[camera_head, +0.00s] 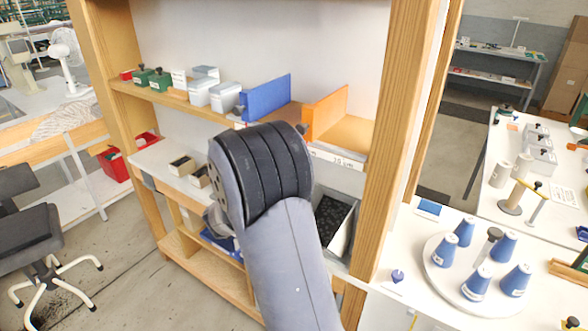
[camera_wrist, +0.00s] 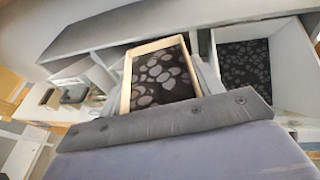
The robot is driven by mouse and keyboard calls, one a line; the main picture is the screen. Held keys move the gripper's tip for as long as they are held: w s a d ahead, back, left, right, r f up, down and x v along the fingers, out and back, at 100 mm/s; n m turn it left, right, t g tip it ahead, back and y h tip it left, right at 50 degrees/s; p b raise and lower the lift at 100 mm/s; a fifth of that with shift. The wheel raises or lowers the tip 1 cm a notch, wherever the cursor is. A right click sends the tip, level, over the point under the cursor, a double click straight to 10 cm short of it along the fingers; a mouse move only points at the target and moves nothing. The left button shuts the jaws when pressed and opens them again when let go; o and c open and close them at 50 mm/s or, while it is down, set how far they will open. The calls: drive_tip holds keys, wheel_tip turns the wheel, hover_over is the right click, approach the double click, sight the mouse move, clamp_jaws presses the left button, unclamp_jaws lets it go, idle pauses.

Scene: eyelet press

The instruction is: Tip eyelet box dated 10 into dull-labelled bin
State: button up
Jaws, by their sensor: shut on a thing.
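My gripper (camera_wrist: 163,78) is shut on an open box with a cream rim (camera_wrist: 126,88) in the wrist view. Dark, rounded eyelet-like pieces show inside this box. No date on it can be read. A pale bin (camera_wrist: 290,62) holding small black pieces stands just right of the held box. A pale bin with black contents (camera_head: 343,236) also shows right of my arm in the head view, on the lower level of the shelf unit. No label on it can be read. My arm hides my gripper and the held box in the head view.
Small open boxes (camera_head: 182,164) stand left of my arm on the lower shelf. The upper shelf (camera_head: 165,97) carries white tubs, green and red boxes, and blue (camera_head: 266,97) and orange (camera_head: 327,112) dividers. A wooden post (camera_head: 392,140) rises right of the bin. A table with blue cones (camera_head: 477,285) stands at right.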

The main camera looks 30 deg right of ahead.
drive_tip(key=s+d+f+m+t+b, duration=0.1)
drive_tip(key=s+d+m+b, duration=0.3)
drive_tip(key=b, duration=1)
drive_tip(key=s+d+m+t+h+b, duration=0.1)
drive_tip(key=s+d+m+b, duration=0.3)
drive_tip(key=m+b, duration=0.6)
drive_tip(key=d+b, duration=0.2)
drive_tip(key=b, duration=0.2)
drive_tip(key=shift+s+f+t+b, duration=0.25)
drive_tip(key=shift+f+t+b, duration=0.05)
drive_tip(key=shift+f+b, duration=0.1)
drive_tip(key=shift+r+m, duration=0.1)
drive_tip(key=shift+m, duration=0.2)
drive_tip(key=shift+s, duration=0.1)
idle(1.2)
